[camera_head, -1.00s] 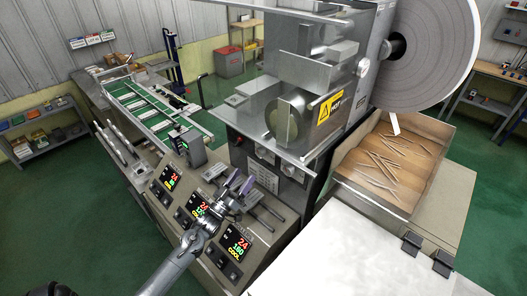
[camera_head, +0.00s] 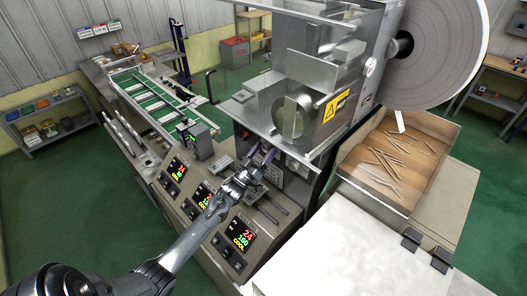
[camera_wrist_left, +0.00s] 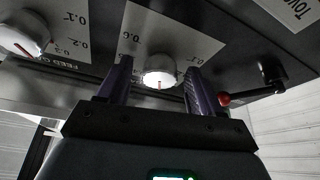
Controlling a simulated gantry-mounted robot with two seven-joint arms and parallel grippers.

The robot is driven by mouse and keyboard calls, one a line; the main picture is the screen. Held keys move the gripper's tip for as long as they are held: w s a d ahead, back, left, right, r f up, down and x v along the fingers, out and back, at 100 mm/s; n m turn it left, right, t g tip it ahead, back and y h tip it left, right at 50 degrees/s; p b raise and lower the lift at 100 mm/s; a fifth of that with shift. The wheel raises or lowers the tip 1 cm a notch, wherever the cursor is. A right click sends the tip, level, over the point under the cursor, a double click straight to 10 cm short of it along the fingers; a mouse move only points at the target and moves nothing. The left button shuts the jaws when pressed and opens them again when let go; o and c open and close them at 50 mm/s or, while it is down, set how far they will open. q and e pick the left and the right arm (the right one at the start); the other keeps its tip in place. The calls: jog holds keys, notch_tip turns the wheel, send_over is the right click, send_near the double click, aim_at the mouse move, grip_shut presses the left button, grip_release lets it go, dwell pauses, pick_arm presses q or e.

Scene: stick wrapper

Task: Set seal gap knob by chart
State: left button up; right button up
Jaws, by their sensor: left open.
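In the left wrist view, a pale round knob (camera_wrist_left: 160,71) with a red pointer mark sits on a white scale plate (camera_wrist_left: 150,28) with printed numbers. My left gripper (camera_wrist_left: 159,67) is open, its two purple fingers on either side of this knob, the knob not clearly gripped. A second white knob (camera_wrist_left: 24,36) with its own scale and a partly hidden "FEED" label is at the far left. In the head view, my left gripper (camera_head: 259,157) reaches the machine's front panel below the sealing head and hides part of it. My right gripper is out of view.
A black lever with a red ball (camera_wrist_left: 225,99) is close right of the fingers in the wrist view. Control screens (camera_head: 242,232) line the sloped console under my arm. A "HOT" warning sign (camera_head: 336,106) is on the sealing head. A bin of sticks (camera_head: 393,159) is at right.

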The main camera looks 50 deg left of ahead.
pick_arm(q)
jog(key=shift+c, duration=0.4)
jog(key=c, duration=1)
jog(key=shift+f+m+h+b, duration=0.2)
jog(key=shift+m+h+b, duration=0.5)
jog(key=shift+m+b, duration=0.4)
jog(key=m+h+b, duration=0.1)
jog(key=m+h, duration=0.1)
jog(key=m, duration=0.1)
jog(key=shift+a+m+t+b, duration=0.15)
jog(key=shift+m+t+b, duration=0.15)
jog(key=shift+m+b, duration=0.1)
jog(key=m+h+b, duration=0.1)
jog(key=m, duration=0.2)
jog(key=m+h+b, duration=0.1)
jog(key=m+h, duration=0.1)
jog(key=m, duration=0.1)
jog(key=shift+a+r, duration=0.1)
jog(key=shift+m+g+b, duration=0.4)
jog(key=shift+r, duration=0.1)
jog(key=o, duration=1.1)
jog(key=shift+s, duration=0.15)
